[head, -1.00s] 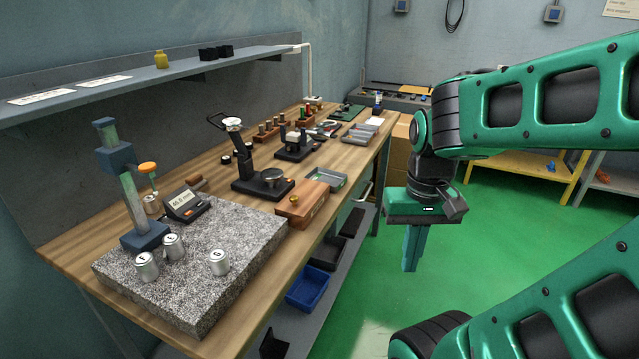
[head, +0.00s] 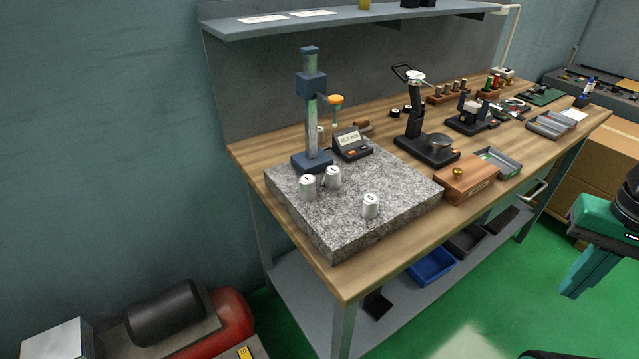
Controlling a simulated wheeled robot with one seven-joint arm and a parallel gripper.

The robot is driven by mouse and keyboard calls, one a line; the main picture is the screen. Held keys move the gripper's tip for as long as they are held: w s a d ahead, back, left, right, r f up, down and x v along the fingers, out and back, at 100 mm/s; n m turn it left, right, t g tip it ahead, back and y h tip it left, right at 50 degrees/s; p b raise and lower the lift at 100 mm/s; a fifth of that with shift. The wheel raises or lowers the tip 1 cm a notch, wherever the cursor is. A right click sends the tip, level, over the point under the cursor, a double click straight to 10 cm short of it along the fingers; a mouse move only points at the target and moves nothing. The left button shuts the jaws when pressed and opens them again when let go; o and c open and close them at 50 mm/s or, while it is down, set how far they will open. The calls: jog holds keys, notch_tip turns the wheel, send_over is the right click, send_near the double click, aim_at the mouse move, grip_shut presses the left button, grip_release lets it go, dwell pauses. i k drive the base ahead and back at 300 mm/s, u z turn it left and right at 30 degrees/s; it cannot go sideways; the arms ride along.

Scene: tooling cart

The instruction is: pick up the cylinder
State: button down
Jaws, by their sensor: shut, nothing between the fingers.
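Three small silver cylinders with dark marks on their tops stand upright on the speckled granite plate (head: 345,228). The left cylinder (head: 308,189) and the middle cylinder (head: 332,178) stand close together by the foot of the blue measuring stand (head: 311,120). The right cylinder (head: 370,207) stands apart, nearer the plate's front edge. Another silver piece (head: 320,135) is partly hidden behind the stand's column. My gripper (head: 572,292) is shut and empty, pointing down over the green floor at the right edge, well away from the cylinders.
A wooden box with a brass knob (head: 467,178), a black stand (head: 428,148) and grey trays (head: 500,160) stand farther right on the bench. A shelf (head: 350,18) overhangs the back. A red tank (head: 222,325) is at lower left.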

aim_at(306, 182)
jog(key=z, duration=0.75)
jog(key=k, duration=0.35)
jog(key=u, duration=0.2)
